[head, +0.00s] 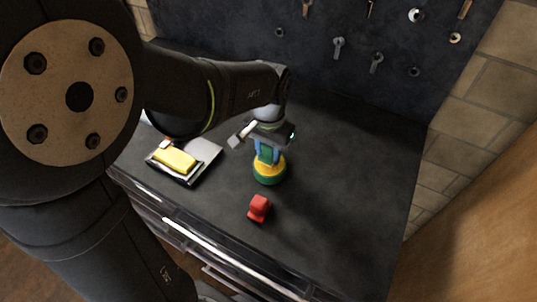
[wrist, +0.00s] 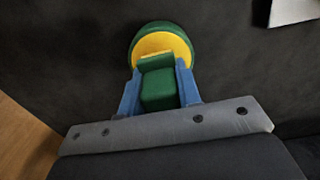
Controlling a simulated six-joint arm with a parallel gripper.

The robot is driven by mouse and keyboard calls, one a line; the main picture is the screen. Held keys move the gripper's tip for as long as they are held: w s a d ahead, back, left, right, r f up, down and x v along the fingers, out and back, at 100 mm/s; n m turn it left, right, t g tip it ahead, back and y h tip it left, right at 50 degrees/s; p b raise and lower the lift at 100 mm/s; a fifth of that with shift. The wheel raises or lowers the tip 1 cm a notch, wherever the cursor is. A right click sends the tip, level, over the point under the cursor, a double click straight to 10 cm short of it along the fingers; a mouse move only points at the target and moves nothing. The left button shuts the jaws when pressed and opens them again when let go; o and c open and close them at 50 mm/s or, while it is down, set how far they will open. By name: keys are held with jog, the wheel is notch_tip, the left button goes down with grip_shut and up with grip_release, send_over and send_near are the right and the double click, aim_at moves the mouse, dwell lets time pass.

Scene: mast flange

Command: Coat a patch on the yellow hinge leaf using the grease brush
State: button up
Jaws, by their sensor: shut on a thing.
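The grease brush, a green handle with a yellow band and a round green end (head: 269,176), is in my gripper (head: 267,157). In the wrist view, the blue fingers of my gripper (wrist: 160,88) are shut on the two sides of the green handle of the brush (wrist: 158,90). Its round end points away from the wrist; I cannot tell whether it touches the counter. The yellow hinge leaf (head: 176,161) appears as a flat yellow slab on a dark and silver base, left of my gripper and apart from the brush. My arm hides part of the area behind it.
A pale grey plate (head: 205,150) adjoins the yellow slab. A small red object (head: 259,208) stands on the dark counter (head: 340,190) near the front edge. The counter's right side is clear. A dark pegboard (head: 350,45) with hanging tools rises behind.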

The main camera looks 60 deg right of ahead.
jog(key=shift+r, duration=2.45)
jog(key=shift+w, duration=0.1)
